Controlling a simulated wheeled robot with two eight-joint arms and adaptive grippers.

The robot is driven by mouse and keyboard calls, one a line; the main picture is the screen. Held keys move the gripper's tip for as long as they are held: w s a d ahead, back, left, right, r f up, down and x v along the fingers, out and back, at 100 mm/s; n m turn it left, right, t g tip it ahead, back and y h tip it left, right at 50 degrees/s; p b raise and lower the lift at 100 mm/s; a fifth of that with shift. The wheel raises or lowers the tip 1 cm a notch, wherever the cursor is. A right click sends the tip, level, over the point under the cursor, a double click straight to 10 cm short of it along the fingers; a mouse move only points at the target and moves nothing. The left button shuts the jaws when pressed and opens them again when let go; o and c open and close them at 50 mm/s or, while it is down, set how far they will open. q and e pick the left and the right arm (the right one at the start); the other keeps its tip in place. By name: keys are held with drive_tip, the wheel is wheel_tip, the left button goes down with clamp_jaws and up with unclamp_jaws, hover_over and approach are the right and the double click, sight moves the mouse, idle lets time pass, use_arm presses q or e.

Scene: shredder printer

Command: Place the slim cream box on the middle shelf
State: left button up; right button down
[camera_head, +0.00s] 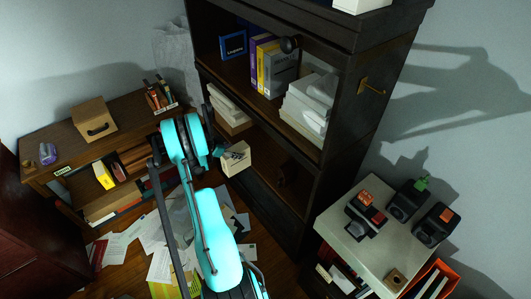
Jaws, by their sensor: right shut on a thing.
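The slim cream box (238,159) is at the end of my cyan right arm, in front of the dark bookcase's lower opening. My right gripper (229,152) is shut on it; the arm and wrist hide part of the grip. The dark bookcase (342,125) has a shelf (237,78) with books and paper stacks, and a lower, darker compartment (270,155) below it. I cannot tell whether the box touches the bookcase. My left gripper is not in view.
White paper stacks (307,102) and binders (279,70) fill much of the upper shelf. A low wooden unit (45,172) stands left. A pale cabinet (343,222) with several dark devices stands right. Loose papers (117,245) cover the floor. The lower compartment looks largely clear, though dark.

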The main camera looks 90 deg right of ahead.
drive_tip(key=s+d+f+b, duration=0.1)
drive_tip(key=s+d+b, duration=0.3)
drive_tip(key=s+d, duration=0.8)
wheel_tip(320, 180, down, 6)
drive_tip(key=s+a+b, duration=0.1)
drive_tip(key=s+b, duration=0.1)
drive_tip(key=b, duration=0.1)
drive_tip(key=shift+a, duration=0.3)
drive_tip(key=shift+s+f, duration=0.1)
drive_tip(key=c, duration=0.7)
unclamp_jaws()
drive_tip(key=p+v, duration=0.3)
drive_tip(key=v, duration=0.9)
